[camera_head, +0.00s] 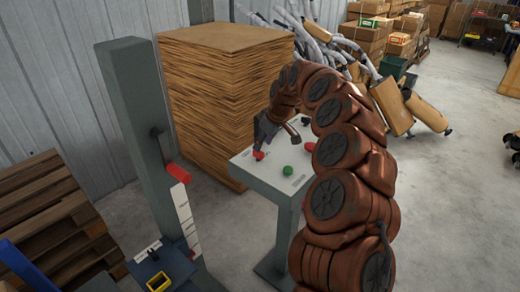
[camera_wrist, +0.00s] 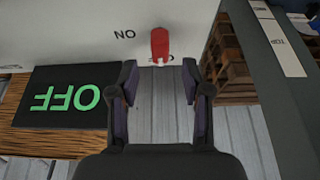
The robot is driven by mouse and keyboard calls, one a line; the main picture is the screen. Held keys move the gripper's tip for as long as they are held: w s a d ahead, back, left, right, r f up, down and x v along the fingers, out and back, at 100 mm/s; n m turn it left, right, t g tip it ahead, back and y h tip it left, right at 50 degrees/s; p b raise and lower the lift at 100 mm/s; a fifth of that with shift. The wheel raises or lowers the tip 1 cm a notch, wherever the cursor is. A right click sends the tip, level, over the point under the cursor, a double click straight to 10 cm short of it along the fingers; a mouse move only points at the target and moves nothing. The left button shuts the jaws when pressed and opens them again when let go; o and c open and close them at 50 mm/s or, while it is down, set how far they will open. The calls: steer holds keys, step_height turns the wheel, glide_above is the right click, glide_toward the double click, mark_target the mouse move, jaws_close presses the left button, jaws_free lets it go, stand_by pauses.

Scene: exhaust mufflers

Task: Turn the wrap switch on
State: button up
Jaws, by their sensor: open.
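A small red switch (camera_wrist: 160,44) stands on a white panel, upside down in the wrist view, between the "ON" label (camera_wrist: 124,34) and a second label that it partly hides. In the head view the red switch (camera_head: 258,155) sits at the left end of the white panel top (camera_head: 262,176) of a grey pedestal. My gripper (camera_wrist: 160,82) is open and empty, with the switch just beyond its fingertips and roughly centred between them. In the head view my gripper (camera_head: 265,135) is close above the switch. A black sign with green "OFF" lettering (camera_wrist: 66,97) shows in the wrist view.
A green button (camera_head: 287,170) and a red button (camera_head: 310,147) are on the same panel. A grey post (camera_head: 140,110) with a red-handled lever (camera_head: 178,172) stands at the left. Stacked cardboard (camera_head: 220,95) is behind the panel. Wooden pallets (camera_head: 55,220) lie at the left.

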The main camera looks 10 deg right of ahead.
mark_target(258, 156)
steer(key=p+x, duration=0.1)
steer(key=x, duration=0.4)
